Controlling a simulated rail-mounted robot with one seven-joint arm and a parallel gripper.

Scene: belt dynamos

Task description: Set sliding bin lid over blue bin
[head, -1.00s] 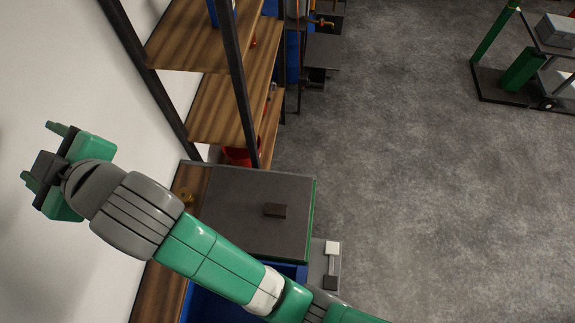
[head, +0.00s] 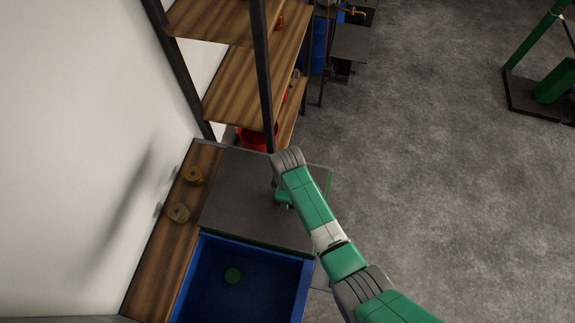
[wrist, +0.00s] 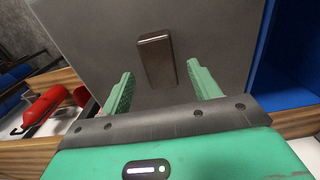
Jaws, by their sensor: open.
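The sliding bin lid (head: 240,185) is a flat dark grey panel lying just beyond the blue bin (head: 235,296). My gripper (head: 283,198) is over the right part of the lid, largely covered by my arm. In the wrist view, the lid (wrist: 95,30) fills the middle, with its dark brown block handle (wrist: 154,60) between my open fingers (wrist: 160,78). I see gaps on both sides of the handle. The blue bin (wrist: 288,60) shows at the right.
A wooden shelf rack with dark posts (head: 262,75) stands just beyond the lid. A red container (head: 255,139) sits low there. Open grey floor (head: 430,130) lies to the right.

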